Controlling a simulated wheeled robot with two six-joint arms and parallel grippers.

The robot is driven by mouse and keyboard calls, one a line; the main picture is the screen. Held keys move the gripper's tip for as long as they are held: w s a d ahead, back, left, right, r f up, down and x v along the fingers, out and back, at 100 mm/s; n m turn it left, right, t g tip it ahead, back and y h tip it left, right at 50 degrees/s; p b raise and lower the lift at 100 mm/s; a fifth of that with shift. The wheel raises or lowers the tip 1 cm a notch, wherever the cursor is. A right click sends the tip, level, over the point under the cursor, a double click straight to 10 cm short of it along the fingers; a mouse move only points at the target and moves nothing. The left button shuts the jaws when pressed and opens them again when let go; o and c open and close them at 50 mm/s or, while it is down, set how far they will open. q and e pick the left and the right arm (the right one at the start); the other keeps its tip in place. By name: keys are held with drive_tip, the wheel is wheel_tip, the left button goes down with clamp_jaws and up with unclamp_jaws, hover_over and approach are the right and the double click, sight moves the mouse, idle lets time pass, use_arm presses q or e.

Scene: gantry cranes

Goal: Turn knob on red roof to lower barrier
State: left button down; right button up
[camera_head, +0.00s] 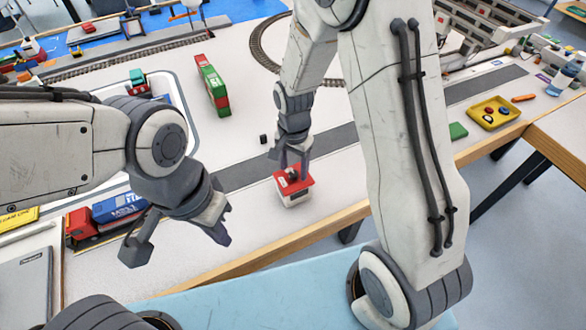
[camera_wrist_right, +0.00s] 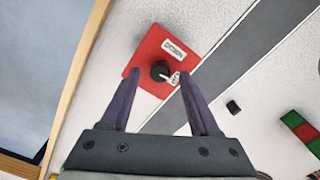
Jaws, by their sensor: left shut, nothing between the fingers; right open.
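The red roof (camera_head: 307,181) tops a small white booth (camera_head: 296,198) near the table's front edge. In the right wrist view, the red roof (camera_wrist_right: 147,56) carries a black round knob (camera_wrist_right: 160,71), a white lettered label and a small white mark beside the knob. My right gripper (camera_head: 292,167) is open just above the roof. Its fingers (camera_wrist_right: 157,105) are spread with the knob beyond and between their tips; contact does not show. My left gripper (camera_head: 177,250) is shut and empty, over the table's front left. I cannot make out the barrier.
A grey road strip (camera_head: 245,172) runs behind the booth. A green and red container (camera_head: 213,85), a red and blue truck (camera_head: 100,218) and a small black block (camera_head: 263,139) stand around. A yellow tray (camera_head: 494,112) lies at the right. The table beside the booth is clear.

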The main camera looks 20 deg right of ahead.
drive_tip(key=shift+f, duration=0.6)
clamp_jaws()
